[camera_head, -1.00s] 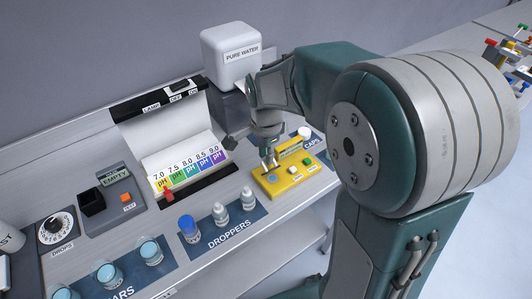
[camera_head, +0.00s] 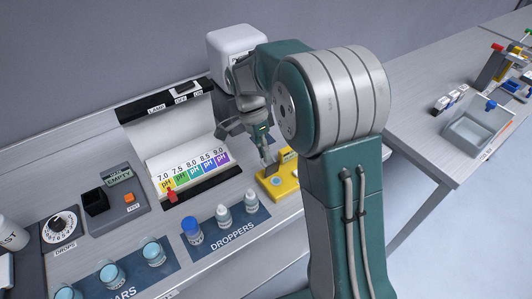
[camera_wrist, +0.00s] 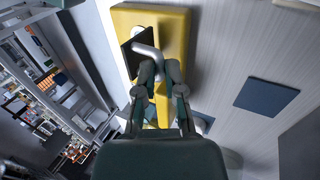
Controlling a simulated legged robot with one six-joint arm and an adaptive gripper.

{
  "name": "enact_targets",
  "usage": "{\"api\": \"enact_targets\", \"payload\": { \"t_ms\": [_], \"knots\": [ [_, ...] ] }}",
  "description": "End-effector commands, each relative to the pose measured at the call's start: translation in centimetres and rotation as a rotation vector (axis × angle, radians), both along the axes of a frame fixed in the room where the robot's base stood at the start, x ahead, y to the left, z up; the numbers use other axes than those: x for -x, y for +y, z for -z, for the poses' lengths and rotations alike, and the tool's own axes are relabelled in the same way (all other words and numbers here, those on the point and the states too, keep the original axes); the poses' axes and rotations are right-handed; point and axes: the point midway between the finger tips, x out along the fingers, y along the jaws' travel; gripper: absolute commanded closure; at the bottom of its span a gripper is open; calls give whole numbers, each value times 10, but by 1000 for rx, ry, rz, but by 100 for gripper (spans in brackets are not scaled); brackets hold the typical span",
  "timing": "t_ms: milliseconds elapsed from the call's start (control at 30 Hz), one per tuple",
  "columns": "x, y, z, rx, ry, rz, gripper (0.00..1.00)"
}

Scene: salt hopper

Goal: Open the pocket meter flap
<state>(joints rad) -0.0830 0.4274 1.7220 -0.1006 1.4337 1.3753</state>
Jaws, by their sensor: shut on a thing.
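The yellow pocket meter (camera_head: 272,191) lies on the bench right of the droppers; my arm hides its right part. It also shows at the top of the wrist view (camera_wrist: 178,35). There a dark flap (camera_wrist: 127,58) with a bent metal handle (camera_wrist: 147,50) stands at an angle to the yellow body. My gripper (camera_wrist: 160,70) is shut on the handle, its fingertips close over the meter. In the head view my gripper (camera_head: 266,157) is above the meter's left part. How far the flap is turned is hard to tell.
A pH colour chart (camera_head: 190,170) stands behind. A white pure water container (camera_head: 236,40) rises behind my arm. A second table with a grey tray (camera_head: 468,134) is at right.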

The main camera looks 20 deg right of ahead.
Motion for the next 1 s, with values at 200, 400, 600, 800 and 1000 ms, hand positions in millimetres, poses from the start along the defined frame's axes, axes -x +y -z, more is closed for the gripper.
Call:
{"api": "enact_targets", "payload": {
  "t_ms": [200, 400, 600, 800, 1000],
  "knots": [
    [-2, 1, 0, 15, 40, 0, 100],
    [-3, 1, 0, 14, 40, 0, 100],
    [-3, 1, 0, 14, 39, 0, 53],
    [-2, 1, 0, 14, 40, 0, 53],
    [-7, 2, -6, 14, 38, 0, 53]
  ]
}}
